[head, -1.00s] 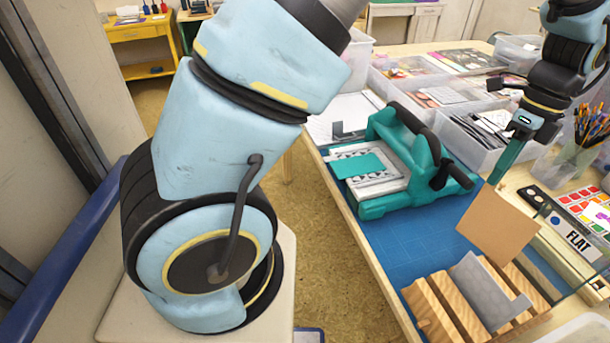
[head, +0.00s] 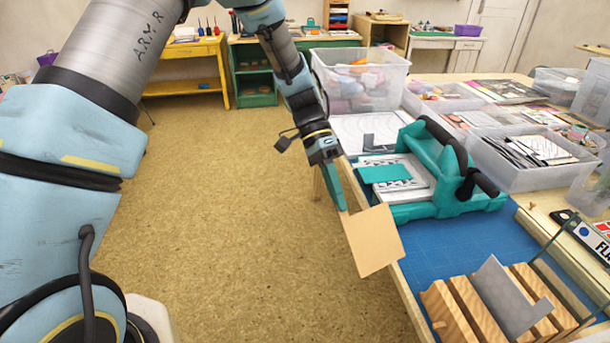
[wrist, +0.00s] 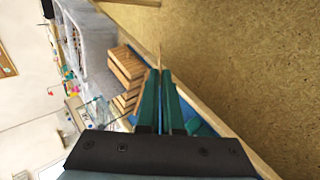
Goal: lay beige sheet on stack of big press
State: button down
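My gripper (head: 340,200) is shut on one corner of the beige sheet (head: 373,240). The sheet hangs tilted from its fingertips, in front of the table's left edge in the picture. In the wrist view my green fingers (wrist: 160,85) are together, with the sheet seen edge-on (wrist: 161,48) between them. The teal press (head: 450,208) with black handles stands on the table, right of and beyond the gripper. On its bed lies a stack: a white patterned sheet (head: 423,188) with a smaller teal sheet (head: 385,174) on top. The sheet is apart from the stack.
A slotted wooden rack (head: 462,309) holding a grey plate (head: 508,296) stands at the front of the blue mat (head: 425,243). Clear bins (head: 358,82) stand behind and right of the press. Open floor (head: 230,230) lies left of the table.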

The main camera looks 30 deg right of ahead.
jog(key=w+d+n+t+h+b, duration=0.1)
jog(key=w+n+h+b, duration=0.3)
jog(key=w+n+h, duration=0.8)
jog(key=n+t+h, duration=0.1)
jog(key=n+h, duration=0.1)
jog(key=h, duration=0.3)
jog(key=shift+w+d+f+t, duration=0.15)
jog(key=shift+w+t, duration=0.15)
jog(key=shift+w, duration=0.05)
jog(key=shift+f, duration=0.1)
jog(key=shift+b, duration=0.4)
jog(key=f+b+x, duration=0.1)
jog(key=b+x, duration=0.3)
jog(key=x, duration=0.6)
jog(key=shift+f+b, duration=0.35)
jog(key=shift+b, duration=0.05)
